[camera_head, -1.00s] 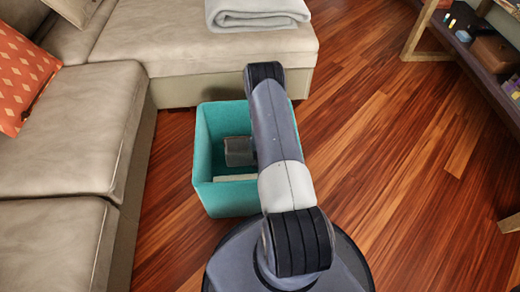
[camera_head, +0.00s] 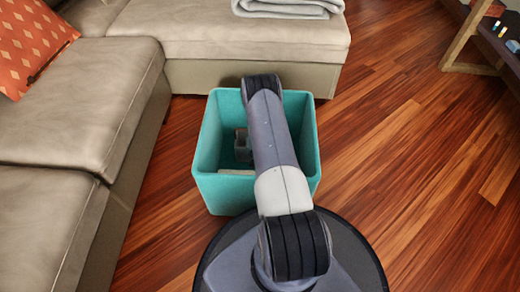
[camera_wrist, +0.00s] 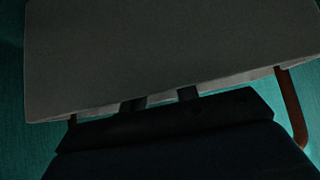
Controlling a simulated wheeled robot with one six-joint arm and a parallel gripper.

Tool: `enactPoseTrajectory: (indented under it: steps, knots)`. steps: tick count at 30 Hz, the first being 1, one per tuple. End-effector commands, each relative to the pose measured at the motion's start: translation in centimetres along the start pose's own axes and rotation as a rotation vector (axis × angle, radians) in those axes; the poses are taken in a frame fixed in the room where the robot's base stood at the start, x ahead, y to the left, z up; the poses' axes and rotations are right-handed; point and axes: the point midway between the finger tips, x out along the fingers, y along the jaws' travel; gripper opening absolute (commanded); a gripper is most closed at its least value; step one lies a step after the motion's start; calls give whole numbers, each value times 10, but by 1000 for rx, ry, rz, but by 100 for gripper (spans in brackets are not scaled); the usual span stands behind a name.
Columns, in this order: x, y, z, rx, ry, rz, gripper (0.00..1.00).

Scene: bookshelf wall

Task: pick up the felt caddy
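A grey felt-like panel, which looks like the felt caddy (camera_wrist: 170,50), fills the upper wrist view, with a brown strap (camera_wrist: 290,105) at its right. My gripper (camera_wrist: 160,99) has two dark fingers apart at the panel's lower edge. Their tips are hidden behind it, so I cannot tell whether they hold it. In the head view my arm reaches down into a teal bin (camera_head: 222,190). The end of my arm there is mostly hidden by my own links. A pale strip (camera_head: 236,172) low in the bin may be part of the caddy.
The teal bin's walls surround my gripper. A beige sofa (camera_head: 80,110) runs along the left and behind the bin, with a folded grey blanket (camera_head: 287,9) on it. Wood floor (camera_head: 410,170) is clear to the right. A shelf unit (camera_head: 500,40) stands at the upper right.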

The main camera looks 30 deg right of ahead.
Motion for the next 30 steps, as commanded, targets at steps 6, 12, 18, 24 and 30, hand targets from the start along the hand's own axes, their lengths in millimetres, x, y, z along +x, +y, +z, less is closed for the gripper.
enactPoseTrajectory:
  steps: [6,12,18,24,30]
  knots:
    - [-1,0,0,-1,0,0,19]
    - [-1,0,0,-1,0,0,3]
    - [-1,0,0,-1,0,0,0]
    - [-1,0,0,-1,0,0,0]
    - [-1,0,0,-1,0,0,0]
